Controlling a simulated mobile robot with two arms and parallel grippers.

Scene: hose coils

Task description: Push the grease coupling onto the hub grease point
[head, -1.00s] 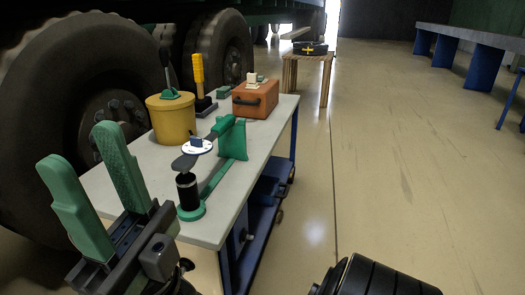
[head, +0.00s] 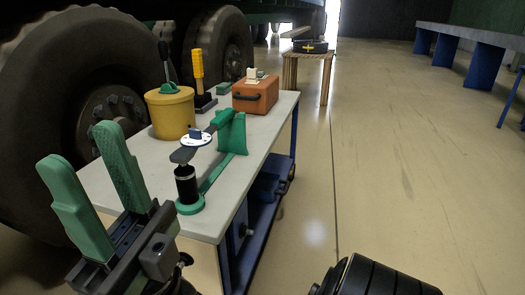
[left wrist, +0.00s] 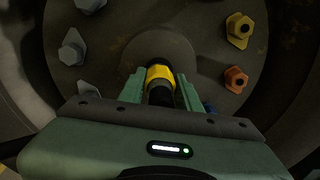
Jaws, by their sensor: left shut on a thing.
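In the left wrist view, my left gripper (left wrist: 160,92) is shut on the grease coupling, a dark cylinder with a yellow band (left wrist: 160,77). The coupling points at the middle of the round wheel hub (left wrist: 185,48). The hub grease point is hidden behind it, so I cannot tell whether they touch. In the head view, my right gripper (head: 92,185) stands at the lower left, its two green fingers apart and nothing between them. The left gripper does not show there. Big dark tyres (head: 62,60) stand at the left.
Lug nuts ring the hub, with yellow (left wrist: 240,28) and orange (left wrist: 237,78) pointers at right. A cart (head: 255,140) bears a yellow tub (head: 171,116), an orange box (head: 257,97) and a green-based stand (head: 190,207). Floor right of the cart is clear.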

